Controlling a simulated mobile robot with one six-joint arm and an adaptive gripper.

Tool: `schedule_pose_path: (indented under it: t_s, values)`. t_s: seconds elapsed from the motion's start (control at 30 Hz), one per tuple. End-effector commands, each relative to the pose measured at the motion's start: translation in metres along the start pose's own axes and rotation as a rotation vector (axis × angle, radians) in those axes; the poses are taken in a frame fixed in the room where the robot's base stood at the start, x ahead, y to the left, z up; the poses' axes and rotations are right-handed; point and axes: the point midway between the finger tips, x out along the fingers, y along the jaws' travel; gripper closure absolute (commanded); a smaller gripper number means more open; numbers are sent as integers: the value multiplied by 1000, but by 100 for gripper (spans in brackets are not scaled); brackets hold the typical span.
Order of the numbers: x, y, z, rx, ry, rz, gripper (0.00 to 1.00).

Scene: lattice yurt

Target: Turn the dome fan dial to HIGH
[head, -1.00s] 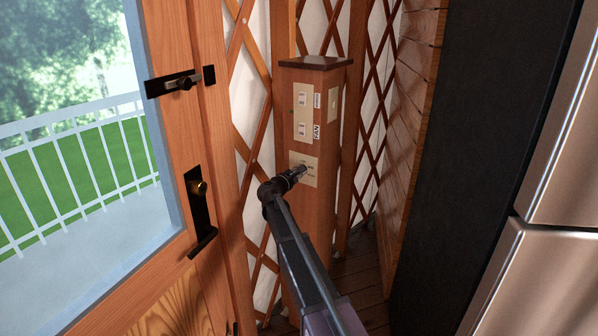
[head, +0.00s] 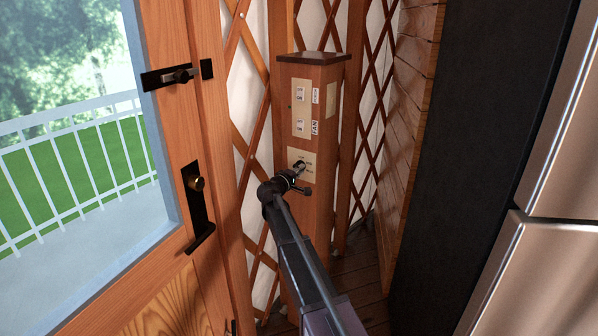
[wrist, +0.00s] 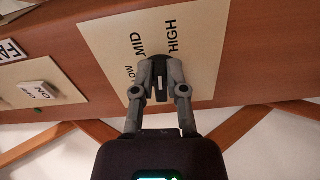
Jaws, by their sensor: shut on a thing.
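The dome fan dial (wrist: 159,88) is a small dark knob with a pale mark, partly hidden by my fingers in the wrist view. It sits on a cream plate (wrist: 205,75) lettered LOW, MID and HIGH. My gripper (wrist: 157,68) is shut on the dial, one finger on each side. In the head view my gripper (head: 300,166) reaches the plate from below. I cannot tell for sure which word the dial points at.
Above the dial plate is a cream switch plate (head: 301,116) with two rocker switches and a FAN label (head: 314,127). A glazed door with a black handle (head: 199,215) stands at left. A dark panel (head: 470,130) and steel doors (head: 560,150) close the right side.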

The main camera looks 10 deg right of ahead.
Motion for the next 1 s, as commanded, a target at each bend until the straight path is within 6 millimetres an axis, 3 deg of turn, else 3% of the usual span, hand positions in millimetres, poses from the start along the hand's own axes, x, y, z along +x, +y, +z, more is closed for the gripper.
schedule_pose_path:
  t_s: [0.5, 1.0]
  values:
    - [1, -6, -4, 374, 6, 0, 100]
    - [1, -6, -4, 432, 6, 0, 100]
